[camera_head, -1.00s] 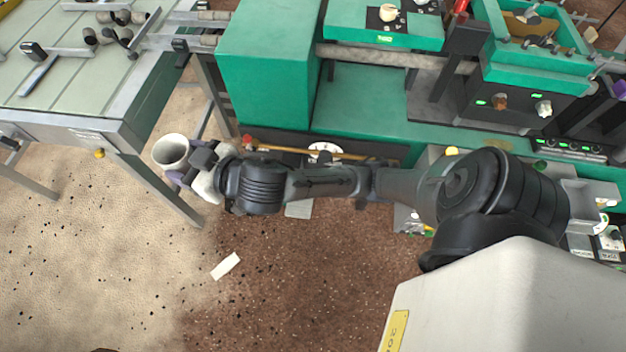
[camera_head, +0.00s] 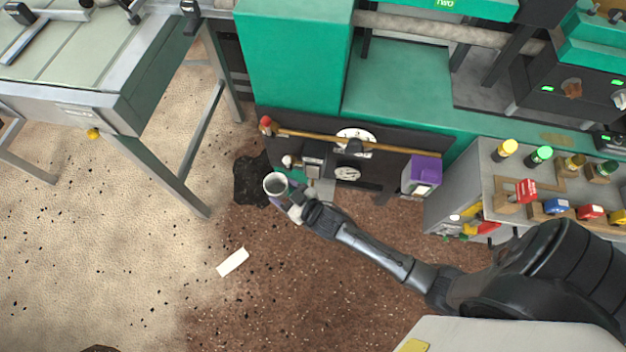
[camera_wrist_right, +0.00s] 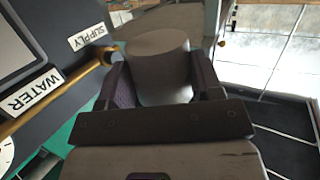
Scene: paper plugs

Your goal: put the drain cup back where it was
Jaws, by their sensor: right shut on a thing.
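The drain cup (camera_head: 276,184) is a small pale cup with a dark inside, open side up in the head view. My right gripper (camera_head: 289,200) is shut on it and holds it in front of the green machine's lower dark panel, over a black wet-looking patch (camera_head: 252,180) on the floor. In the right wrist view the cup (camera_wrist_right: 160,62) sits between the two fingers (camera_wrist_right: 160,88). I cannot tell from these views how high the cup is above the floor. My left gripper is not in view.
The dark panel (camera_head: 320,135) carries dials and a brass rod (camera_head: 350,143). A purple box (camera_head: 425,170) is to its right. A grey cart (camera_head: 465,190) with coloured valves stands further right. A table (camera_head: 110,110) is at left. A white paper slip (camera_head: 233,262) lies on open floor.

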